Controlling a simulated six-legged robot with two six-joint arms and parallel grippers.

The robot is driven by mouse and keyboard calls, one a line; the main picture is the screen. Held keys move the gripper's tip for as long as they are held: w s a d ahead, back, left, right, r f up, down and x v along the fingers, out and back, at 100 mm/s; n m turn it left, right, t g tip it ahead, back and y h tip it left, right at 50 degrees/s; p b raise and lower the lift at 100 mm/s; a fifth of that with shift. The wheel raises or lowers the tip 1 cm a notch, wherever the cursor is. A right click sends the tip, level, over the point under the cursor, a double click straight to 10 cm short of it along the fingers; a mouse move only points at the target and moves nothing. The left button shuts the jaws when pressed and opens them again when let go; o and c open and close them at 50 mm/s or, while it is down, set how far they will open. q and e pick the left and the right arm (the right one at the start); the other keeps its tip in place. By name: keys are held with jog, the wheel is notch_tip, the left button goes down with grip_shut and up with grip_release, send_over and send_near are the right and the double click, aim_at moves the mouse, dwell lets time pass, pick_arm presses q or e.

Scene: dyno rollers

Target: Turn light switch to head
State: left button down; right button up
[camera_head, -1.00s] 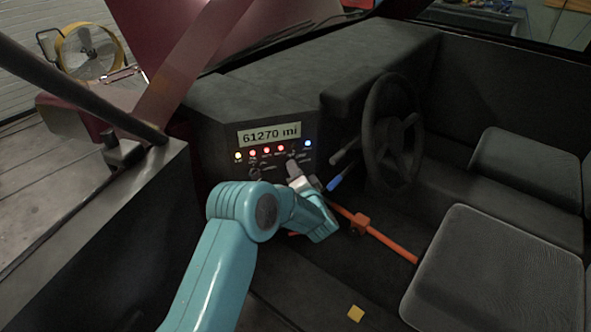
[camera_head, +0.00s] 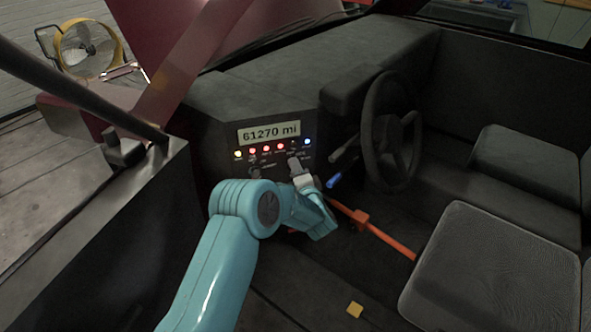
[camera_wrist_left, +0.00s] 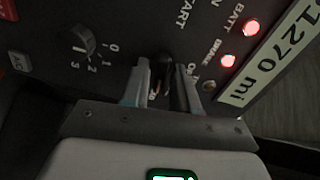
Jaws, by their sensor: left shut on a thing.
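The dark dashboard panel (camera_head: 222,150) carries the switches below the mileage display. My left gripper (camera_head: 299,169) is at the right part of this panel, below the row of lights. In the left wrist view its two fingers (camera_wrist_left: 163,82) stand on either side of a dark switch knob (camera_wrist_left: 165,63) and are shut on it. The lettering around this knob is partly hidden, so I cannot read its setting. A second knob (camera_wrist_left: 77,42), marked 0 to 3, is apart from the fingers at the left. My right gripper is not in view.
The mileage display (camera_head: 269,133) reads 61270 mi above several lit indicators. The steering wheel (camera_head: 391,132) and a blue-tipped lever (camera_head: 334,180) are right of my gripper. An orange bar (camera_head: 385,240) crosses the floor below. Seats fill the right side.

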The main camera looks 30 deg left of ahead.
pick_arm(q)
jog(key=c, duration=1.2)
grip_release()
jog(key=shift+d, duration=0.1)
jog(key=shift+o, duration=0.2)
jog(key=b+v, duration=0.1)
jog(key=v, duration=1.5)
jog(key=shift+s, duration=0.15)
